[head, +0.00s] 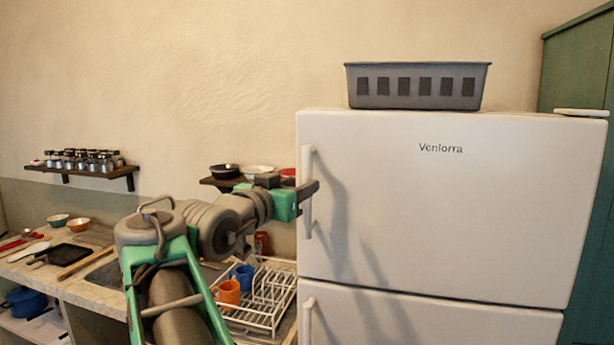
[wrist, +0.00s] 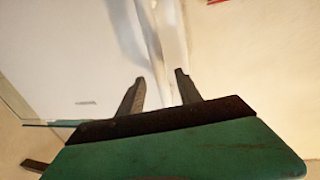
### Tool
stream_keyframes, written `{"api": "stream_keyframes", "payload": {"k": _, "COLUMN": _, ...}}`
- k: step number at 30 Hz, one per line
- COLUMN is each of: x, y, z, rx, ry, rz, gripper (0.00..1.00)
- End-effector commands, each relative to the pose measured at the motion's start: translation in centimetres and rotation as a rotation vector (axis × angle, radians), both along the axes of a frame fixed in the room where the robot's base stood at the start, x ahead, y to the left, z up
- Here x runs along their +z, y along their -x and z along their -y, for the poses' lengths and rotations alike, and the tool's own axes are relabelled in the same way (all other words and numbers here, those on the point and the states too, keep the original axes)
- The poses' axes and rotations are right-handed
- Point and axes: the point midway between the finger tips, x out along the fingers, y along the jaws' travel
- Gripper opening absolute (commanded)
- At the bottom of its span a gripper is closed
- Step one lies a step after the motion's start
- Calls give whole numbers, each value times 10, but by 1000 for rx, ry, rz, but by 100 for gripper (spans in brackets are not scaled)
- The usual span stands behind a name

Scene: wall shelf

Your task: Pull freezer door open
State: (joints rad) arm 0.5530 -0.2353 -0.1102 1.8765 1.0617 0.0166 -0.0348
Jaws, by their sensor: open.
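The white freezer door (head: 440,200) is the upper door of the fridge and looks shut, above the seam with the lower door (head: 430,320). Its white vertical handle (head: 307,162) is at the door's left edge. My gripper (head: 311,189) is at the handle, around its middle, and hides part of it. In the wrist view the two dark fingers of my gripper (wrist: 160,82) are apart, with the pale handle (wrist: 168,40) running between them. Whether either finger touches the handle cannot be told.
A grey basket (head: 418,87) stands on top of the fridge. A dish rack (head: 262,310) with an orange mug (head: 228,292) and a blue mug (head: 243,276) is on the counter beside the fridge. Wall shelves (head: 90,168) hold jars and bowls. A green cabinet (head: 578,70) is at right.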

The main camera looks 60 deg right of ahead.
Motion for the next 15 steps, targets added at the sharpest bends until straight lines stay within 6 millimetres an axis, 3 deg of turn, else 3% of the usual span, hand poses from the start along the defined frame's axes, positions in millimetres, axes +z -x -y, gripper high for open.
{"api": "stream_keyframes", "payload": {"k": 6, "x": 2, "y": 2, "z": 36, "rx": -1, "ry": -2, "rz": -1, "gripper": 41}}
{"api": "stream_keyframes", "payload": {"k": 15, "x": -1, "y": 1, "z": 42, "rx": 4, "ry": -2, "rz": 0, "gripper": 41}}
